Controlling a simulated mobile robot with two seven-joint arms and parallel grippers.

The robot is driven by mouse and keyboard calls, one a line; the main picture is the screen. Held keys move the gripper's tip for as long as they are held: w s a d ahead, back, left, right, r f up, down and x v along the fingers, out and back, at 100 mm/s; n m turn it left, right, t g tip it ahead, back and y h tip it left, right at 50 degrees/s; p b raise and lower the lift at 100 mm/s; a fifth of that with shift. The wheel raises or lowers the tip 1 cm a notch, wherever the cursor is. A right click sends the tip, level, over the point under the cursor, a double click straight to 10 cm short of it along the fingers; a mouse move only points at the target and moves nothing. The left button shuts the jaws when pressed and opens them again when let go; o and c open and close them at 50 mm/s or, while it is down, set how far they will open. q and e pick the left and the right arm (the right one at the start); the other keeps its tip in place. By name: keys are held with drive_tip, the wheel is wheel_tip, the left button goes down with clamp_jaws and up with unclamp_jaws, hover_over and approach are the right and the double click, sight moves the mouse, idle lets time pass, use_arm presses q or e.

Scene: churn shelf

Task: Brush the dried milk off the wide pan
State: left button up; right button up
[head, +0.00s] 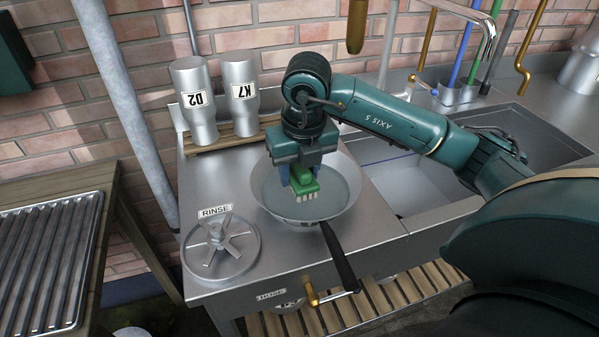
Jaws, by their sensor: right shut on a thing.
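The wide pan (346,201) sits on the steel counter with its dark handle pointing toward the front right. A greyish layer covers the pan's inside; I cannot tell how much of it is dried milk. My right gripper (303,178) reaches over the pan, pointing down. It is shut on a green brush (305,188) with pale bristles. The bristles are down inside the pan, at or just above its floor; contact is not clear. My left gripper is not in view.
A metal paddle disc (219,249) with a RINSE label lies to the left. A sink (425,185) is at the right. A ribbed tray (45,262) lies far left.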

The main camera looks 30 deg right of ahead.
drive_tip(key=shift+r, duration=0.15)
drive_tip(key=shift+r+p, duration=0.9)
drive_tip(key=shift+r, duration=0.65)
drive_tip(key=shift+w+d, duration=0.1)
drive_tip(key=shift+d, duration=0.05)
